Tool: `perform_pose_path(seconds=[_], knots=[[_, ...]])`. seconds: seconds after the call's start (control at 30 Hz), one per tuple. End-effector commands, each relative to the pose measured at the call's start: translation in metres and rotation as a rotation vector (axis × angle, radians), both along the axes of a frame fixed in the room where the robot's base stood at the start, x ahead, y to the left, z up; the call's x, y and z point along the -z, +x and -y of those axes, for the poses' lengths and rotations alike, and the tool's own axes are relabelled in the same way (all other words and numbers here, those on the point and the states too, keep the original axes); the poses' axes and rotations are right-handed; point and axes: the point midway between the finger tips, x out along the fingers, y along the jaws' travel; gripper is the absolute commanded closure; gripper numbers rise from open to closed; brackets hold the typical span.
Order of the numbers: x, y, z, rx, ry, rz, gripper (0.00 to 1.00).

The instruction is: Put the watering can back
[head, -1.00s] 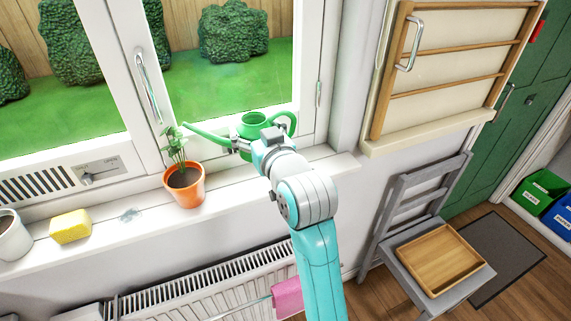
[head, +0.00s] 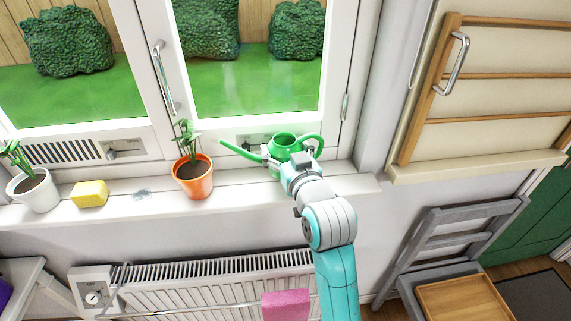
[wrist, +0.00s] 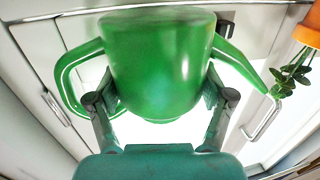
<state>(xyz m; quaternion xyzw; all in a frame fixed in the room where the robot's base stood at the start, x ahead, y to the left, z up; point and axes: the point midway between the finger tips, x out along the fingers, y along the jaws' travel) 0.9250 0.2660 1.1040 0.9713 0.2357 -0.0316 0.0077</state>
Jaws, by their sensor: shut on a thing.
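The green watering can (head: 285,143) is at the right end of the windowsill (head: 240,196), in front of the window, with its spout pointing left and its handle on the right. My gripper (head: 285,160) is shut on the can's body from the front. In the wrist view the can (wrist: 160,65) fills the middle and looks roughly level, with one finger of my gripper (wrist: 160,105) on each side. My gripper hides the can's lower part in the head view, so I cannot tell whether its base touches the sill.
An orange pot with a plant (head: 193,179) stands left of the can, near the spout. A yellow sponge (head: 90,194) and a white pot (head: 38,190) are farther left. A radiator (head: 210,285) with a pink cloth (head: 286,305) is below. A grey chair holds a wooden tray (head: 462,299).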

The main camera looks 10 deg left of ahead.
Motion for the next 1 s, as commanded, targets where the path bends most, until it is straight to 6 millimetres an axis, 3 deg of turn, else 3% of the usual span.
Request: perform_pose_path(seconds=[0.4,0.77,0.8,0.87,1.0], knots=[[0.040,0.000,0.000,0.000,-0.001,0.000,0.74],[0.044,0.000,0.000,0.000,0.000,0.001,0.74],[0.044,0.000,0.000,0.000,-0.001,0.000,0.12],[0.044,0.000,0.000,0.000,-0.001,0.000,0.00],[0.044,0.000,0.000,0.000,-0.001,0.000,0.00]])
